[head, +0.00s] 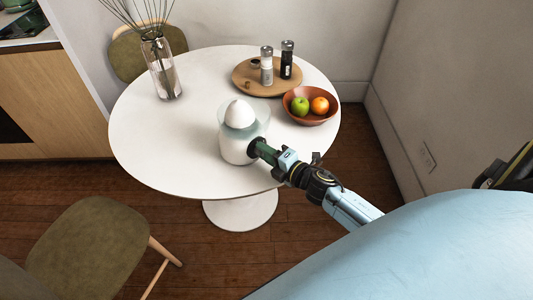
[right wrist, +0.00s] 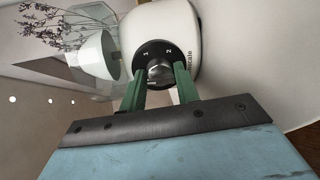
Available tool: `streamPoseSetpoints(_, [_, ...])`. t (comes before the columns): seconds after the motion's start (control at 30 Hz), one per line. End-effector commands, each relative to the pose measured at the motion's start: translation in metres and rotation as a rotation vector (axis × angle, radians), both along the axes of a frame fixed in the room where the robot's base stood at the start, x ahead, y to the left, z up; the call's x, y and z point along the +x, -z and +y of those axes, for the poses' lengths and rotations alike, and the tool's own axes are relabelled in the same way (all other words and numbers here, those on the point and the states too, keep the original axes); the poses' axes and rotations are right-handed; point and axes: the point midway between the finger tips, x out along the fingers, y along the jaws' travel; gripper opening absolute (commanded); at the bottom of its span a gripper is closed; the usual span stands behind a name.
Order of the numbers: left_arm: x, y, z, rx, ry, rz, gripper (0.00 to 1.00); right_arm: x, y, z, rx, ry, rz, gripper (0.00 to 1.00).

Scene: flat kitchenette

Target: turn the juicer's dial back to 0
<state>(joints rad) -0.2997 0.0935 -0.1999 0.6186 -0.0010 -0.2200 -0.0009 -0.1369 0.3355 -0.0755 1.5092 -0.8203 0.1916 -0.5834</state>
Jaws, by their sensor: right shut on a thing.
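The juicer (head: 238,150) stands upright on the round white table, with a white body, a clear bowl and a white cone on top. My right gripper (head: 258,150) reaches its side from the lower right. In the right wrist view the black dial (right wrist: 154,52) shows white marks, with a 1 and a 2 readable; the 0 cannot be made out. The green fingers of my right gripper (right wrist: 160,82) are shut on the dial's grey knob (right wrist: 159,71), one on each side. My left gripper is not in view.
On the table (head: 160,135) a brown bowl (head: 310,118) holds a green apple and an orange. A round wooden tray (head: 243,84) holds two shakers. A glass vase (head: 163,75) with stems stands at the back left. The table's left and front are clear.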

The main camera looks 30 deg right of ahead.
Motion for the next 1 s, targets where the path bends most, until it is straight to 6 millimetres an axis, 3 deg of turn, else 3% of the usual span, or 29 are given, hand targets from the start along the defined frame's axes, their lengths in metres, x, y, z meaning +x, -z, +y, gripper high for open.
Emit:
streamPoseSetpoints(0.7, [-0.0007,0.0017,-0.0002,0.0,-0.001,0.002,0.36,-0.0002,0.0,0.0019,-0.076,-0.009,-0.016,0.09])
streamPoseSetpoints(0.73, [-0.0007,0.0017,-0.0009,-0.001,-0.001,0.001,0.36,-0.0002,-0.0001,0.0019,-0.076,-0.009,-0.016,0.33])
streamPoseSetpoints(0.87, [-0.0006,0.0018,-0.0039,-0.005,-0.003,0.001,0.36,-0.0001,-0.0002,0.0016,-0.076,-0.008,-0.016,0.5])
streamPoseSetpoints(1.0, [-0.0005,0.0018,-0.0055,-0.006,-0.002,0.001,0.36,0.0,-0.0002,0.0011,-0.075,-0.006,-0.016,0.52])
